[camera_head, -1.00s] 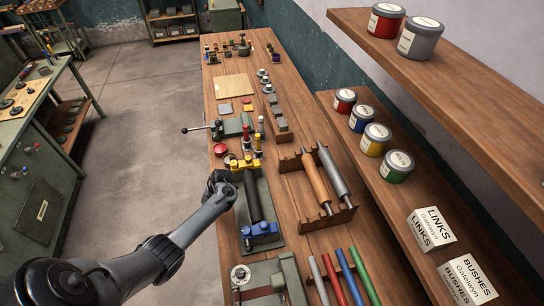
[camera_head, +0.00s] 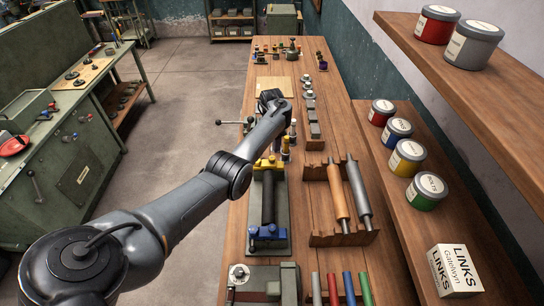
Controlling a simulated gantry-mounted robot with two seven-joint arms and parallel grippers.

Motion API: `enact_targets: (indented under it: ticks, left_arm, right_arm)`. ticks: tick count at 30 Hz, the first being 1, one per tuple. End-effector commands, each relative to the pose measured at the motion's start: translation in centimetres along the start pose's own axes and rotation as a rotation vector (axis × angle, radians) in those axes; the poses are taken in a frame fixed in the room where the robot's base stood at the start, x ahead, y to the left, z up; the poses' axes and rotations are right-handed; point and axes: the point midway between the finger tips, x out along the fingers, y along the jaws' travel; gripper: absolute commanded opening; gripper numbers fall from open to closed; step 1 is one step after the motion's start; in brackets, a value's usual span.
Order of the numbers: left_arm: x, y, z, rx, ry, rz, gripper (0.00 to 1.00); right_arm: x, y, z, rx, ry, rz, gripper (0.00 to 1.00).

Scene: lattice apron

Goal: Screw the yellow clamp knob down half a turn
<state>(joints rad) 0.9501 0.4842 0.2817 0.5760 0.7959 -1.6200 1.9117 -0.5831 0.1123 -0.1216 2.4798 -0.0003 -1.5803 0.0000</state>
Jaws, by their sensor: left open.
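The yellow clamp (camera_head: 265,164) sits at the far end of a grey base on the bench, holding one end of a dark cylinder (camera_head: 268,198). My left forearm crosses just beyond it and hides part of its surroundings; I cannot make out its knob clearly. A blue clamp (camera_head: 267,232) holds the near end of the cylinder. My left gripper (camera_head: 270,97) is beyond the yellow clamp, above the bench near the pale board. It is open, seen from behind, with its fingertips hard to make out. My right gripper is out of view.
A rack with orange and grey rollers (camera_head: 339,190) stands right of the clamp base. A lever (camera_head: 232,122) sticks out over the bench's left edge. A grey vise (camera_head: 263,282) is at the near end. Shelves with paint cans (camera_head: 426,190) line the right.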

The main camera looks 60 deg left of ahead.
Motion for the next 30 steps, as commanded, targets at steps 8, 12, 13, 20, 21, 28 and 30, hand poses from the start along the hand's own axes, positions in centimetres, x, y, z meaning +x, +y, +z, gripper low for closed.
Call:
enact_targets:
  ticks: [8,12,13,20,21,28,30]
  left_arm:
    - [4.8,0.0,-0.1,0.000,0.003,-0.001,0.54]
    - [6.5,0.0,-0.1,0.000,0.003,0.001,0.54]
    - [6.8,0.0,-0.1,0.000,0.003,0.001,0.54]
    - [7.8,0.0,0.0,0.000,0.001,0.001,0.54]
    - [7.8,0.0,0.0,0.000,0.001,0.001,0.54]
    - [7.8,0.0,0.0,0.000,0.001,0.001,0.54]
    - [7.8,0.0,0.0,0.000,0.001,0.001,0.44]
  right_arm:
    - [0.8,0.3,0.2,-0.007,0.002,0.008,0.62]
    - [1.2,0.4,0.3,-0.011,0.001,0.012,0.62]
    - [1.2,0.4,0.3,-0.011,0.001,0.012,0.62]
    - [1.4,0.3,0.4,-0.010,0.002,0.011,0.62]
    - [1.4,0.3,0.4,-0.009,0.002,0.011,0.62]
    - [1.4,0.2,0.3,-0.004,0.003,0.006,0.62]
    - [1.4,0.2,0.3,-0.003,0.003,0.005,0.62]
